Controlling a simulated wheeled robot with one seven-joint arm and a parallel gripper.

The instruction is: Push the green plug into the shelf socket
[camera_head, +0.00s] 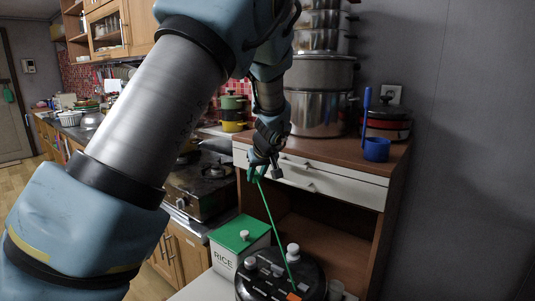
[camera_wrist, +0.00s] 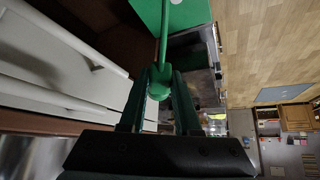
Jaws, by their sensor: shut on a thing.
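My gripper (camera_head: 257,172) is shut on the green plug, in front of the white drawers of the brown cabinet. In the wrist view the green plug (camera_wrist: 160,82) sits between the fingertips of my gripper (camera_wrist: 160,78), and its green cord leads away upward. In the head view the plug is mostly hidden by the fingers. The taut green cord (camera_head: 270,218) runs down to a black appliance (camera_head: 258,284).
The cabinet top (camera_head: 345,147) bears stacked steel pots (camera_head: 318,112), a red pot (camera_head: 387,124) and a blue cup (camera_head: 377,149) with a tall handle. A green-lidded rice box (camera_head: 238,241) stands below. A gas stove (camera_head: 200,185) is left. The cabinet's lower bay is open.

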